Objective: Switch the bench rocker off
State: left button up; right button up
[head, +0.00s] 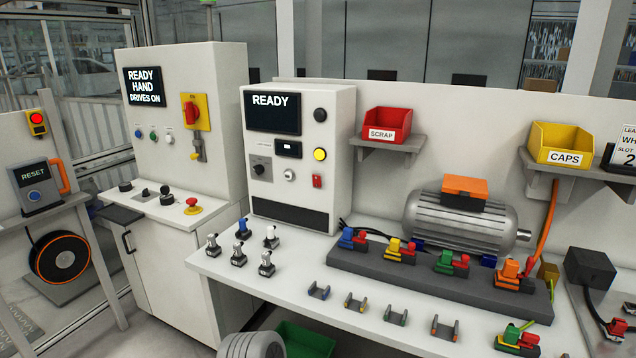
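A small red rocker switch (317,181) sits low on the right of the front face of a white test box (343,145) on the bench. I take it for the bench rocker; which way it is tipped is too small to tell. The box's dark screen (272,112) reads READY. A yellow round button (320,154) is above the rocker, and a black knob (261,169) is to its left.
The white bench (300,262) holds several small fittings in front of the box. A grey motor (455,222) and a dark rail of colored connectors (440,279) stand to the right. A red SCRAP bin (387,124) is on a shelf right of the box.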

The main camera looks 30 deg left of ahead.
aim_at(317, 180)
jog(key=k, duration=0.5)
jog(key=u, duration=1.5)
jog(key=i, duration=1.35)
jog(key=z, duration=1.35)
